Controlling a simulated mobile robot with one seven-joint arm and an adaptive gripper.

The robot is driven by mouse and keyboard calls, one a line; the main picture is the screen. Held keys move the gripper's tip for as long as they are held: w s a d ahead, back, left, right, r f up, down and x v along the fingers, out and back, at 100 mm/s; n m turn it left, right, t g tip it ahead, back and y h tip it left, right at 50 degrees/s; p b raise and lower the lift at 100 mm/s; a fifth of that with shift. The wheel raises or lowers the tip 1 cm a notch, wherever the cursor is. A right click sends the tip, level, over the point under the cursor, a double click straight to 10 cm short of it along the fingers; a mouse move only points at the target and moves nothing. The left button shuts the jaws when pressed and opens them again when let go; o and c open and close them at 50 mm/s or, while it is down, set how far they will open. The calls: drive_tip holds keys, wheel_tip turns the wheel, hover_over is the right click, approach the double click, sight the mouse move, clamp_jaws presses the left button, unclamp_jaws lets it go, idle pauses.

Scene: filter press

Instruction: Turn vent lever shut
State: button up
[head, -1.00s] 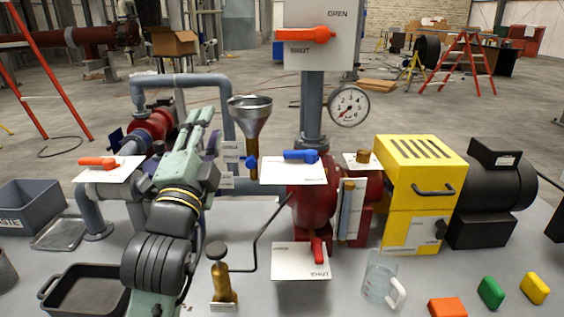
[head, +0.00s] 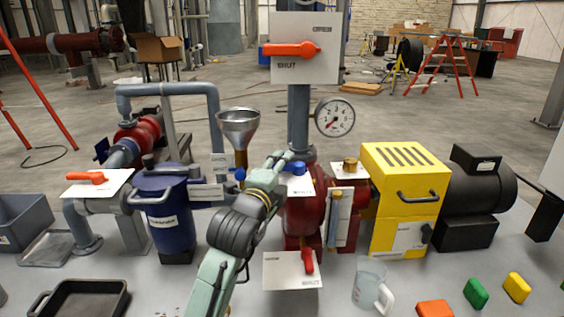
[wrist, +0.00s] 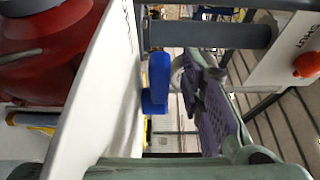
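A blue lever (head: 295,168) sits on a white card (head: 302,187) above the red pump body. It also shows in the wrist view as a blue handle (wrist: 158,78) standing out from the white plate (wrist: 100,95). My gripper (head: 283,159) is just left of this lever in the head view. In the wrist view its purple-padded finger (wrist: 215,122) is right of the blue handle, with a visible gap. The finger opening is not clear. I cannot read which lever is the vent.
A funnel (head: 238,125) stands left of my gripper and a pressure gauge (head: 335,117) behind it to the right. A red lever (head: 308,261) is below, an orange lever (head: 85,178) far left. A yellow housing (head: 405,190) stands right. A clear jug (head: 369,285) is in front.

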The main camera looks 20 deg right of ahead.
drive_tip(key=shift+w+d, duration=0.25)
drive_tip(key=shift+w, duration=0.1)
drive_tip(key=shift+c, duration=0.2)
clamp_jaws()
